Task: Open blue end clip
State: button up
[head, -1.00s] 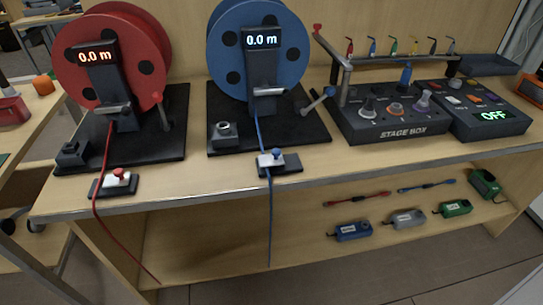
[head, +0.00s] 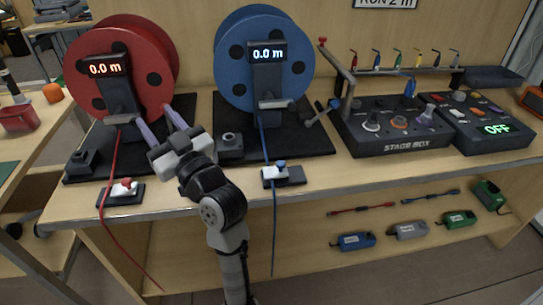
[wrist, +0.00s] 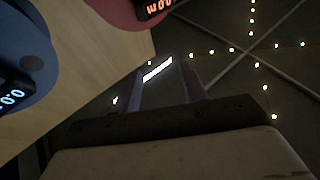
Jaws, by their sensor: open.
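The blue end clip (head: 283,174) is a small dark base with a white block and a blue knob on the front edge of the bench. A blue cable (head: 262,135) runs from the blue reel (head: 232,70) down to the clip and hangs below the bench edge. Whether the clip is open or shut is too small to tell. My gripper (head: 154,114) is open and empty, left of the blue clip, with its fingers in front of the red reel. In the wrist view my gripper (wrist: 160,72) has nothing between its fingers; the clip is not seen there.
The red reel (head: 155,65) and red end clip (head: 121,192) stand at the left. The stage box (head: 405,138) and a unit reading OFF (head: 492,140) are at the right. A lower shelf (head: 300,240) holds small boxes. Bench space right of the blue clip is clear.

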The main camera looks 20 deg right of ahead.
jog(key=s+d+f+m+g+h, duration=0.15)
jog(key=d+f+h, duration=0.4)
jog(key=d, duration=0.75)
jog(key=m+g+p, duration=0.1)
jog(key=m+g, duration=0.1)
send_near(283, 166)
jog(key=w+p, duration=0.1)
jog(key=w, duration=0.3)
jog(key=w+a+p, duration=0.1)
jog(key=w, duration=0.3)
jog(key=w+a+p, duration=0.1)
jog(key=w, duration=0.3)
jog(key=shift+w, duration=0.35)
grip_shut()
jog(key=shift+f, duration=0.1)
